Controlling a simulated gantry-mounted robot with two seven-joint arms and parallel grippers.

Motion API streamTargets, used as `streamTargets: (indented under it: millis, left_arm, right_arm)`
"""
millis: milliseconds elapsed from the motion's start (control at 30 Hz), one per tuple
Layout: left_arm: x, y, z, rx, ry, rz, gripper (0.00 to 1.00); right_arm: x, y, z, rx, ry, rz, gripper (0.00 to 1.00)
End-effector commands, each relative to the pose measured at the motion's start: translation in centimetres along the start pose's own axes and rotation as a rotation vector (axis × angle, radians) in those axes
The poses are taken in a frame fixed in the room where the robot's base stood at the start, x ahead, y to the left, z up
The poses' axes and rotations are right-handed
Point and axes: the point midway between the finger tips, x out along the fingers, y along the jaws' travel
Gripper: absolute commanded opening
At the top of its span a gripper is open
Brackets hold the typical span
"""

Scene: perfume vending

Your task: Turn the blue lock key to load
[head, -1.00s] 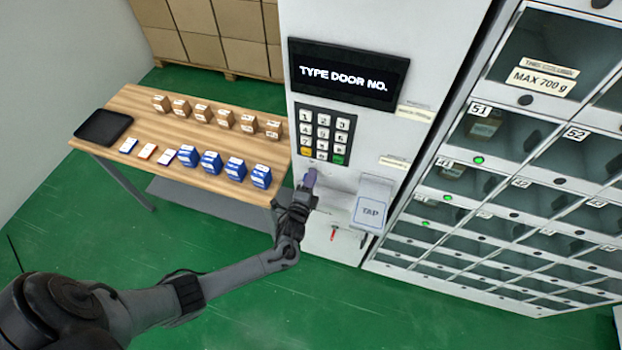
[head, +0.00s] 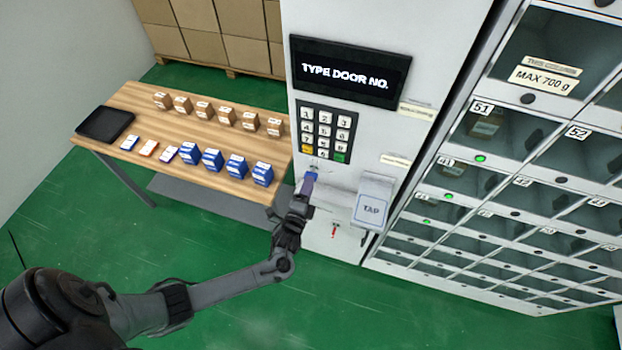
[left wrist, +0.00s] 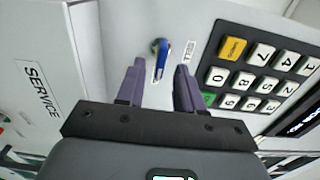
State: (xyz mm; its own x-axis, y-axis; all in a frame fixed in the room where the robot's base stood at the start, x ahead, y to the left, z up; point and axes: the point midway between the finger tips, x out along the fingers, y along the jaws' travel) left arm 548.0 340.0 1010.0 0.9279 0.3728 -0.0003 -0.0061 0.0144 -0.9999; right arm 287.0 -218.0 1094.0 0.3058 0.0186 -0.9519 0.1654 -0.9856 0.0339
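The blue lock key (left wrist: 161,58) sits in a round lock on the machine's white front, beside a small label, in the left wrist view. Its blue handle points down in that picture, between the two purple fingers of my left gripper (left wrist: 159,68). The fingers are apart, one on each side of the key, and I cannot see them touching it. In the head view my left gripper (head: 306,184) is at the panel just below the keypad, and it mostly hides the key there. My right gripper is not in view.
The keypad (head: 325,131) is just above the gripper, under a screen (head: 349,70) reading "TYPE DOOR NO." A TAP reader box (head: 372,203) juts out to the right. A red key (head: 333,231) is lower down. The table (head: 225,118) with boxes stands left; lockers (head: 512,170) right.

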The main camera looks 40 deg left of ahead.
Motion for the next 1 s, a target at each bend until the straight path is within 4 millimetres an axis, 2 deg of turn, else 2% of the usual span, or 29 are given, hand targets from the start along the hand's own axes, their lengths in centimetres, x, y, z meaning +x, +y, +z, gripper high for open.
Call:
streamTargets:
  millis: [33,200,400,600,1000]
  left_arm:
    - [-1.1,0.1,0.0,0.0,0.001,0.002,0.36]
    - [-3.8,0.1,0.1,-0.001,-0.001,0.001,0.36]
    - [-5.9,0.0,0.0,0.0,-0.001,0.0,0.36]
    - [-6.6,0.0,0.0,0.0,-0.001,-0.001,0.36]
    - [-6.7,0.0,0.1,0.001,-0.001,0.002,0.36]
  right_arm:
    - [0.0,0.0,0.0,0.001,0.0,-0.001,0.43]
    - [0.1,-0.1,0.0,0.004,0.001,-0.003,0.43]
    - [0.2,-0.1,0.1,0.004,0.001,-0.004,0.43]
    - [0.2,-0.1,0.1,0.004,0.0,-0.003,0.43]
    - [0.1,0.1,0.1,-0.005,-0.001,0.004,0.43]
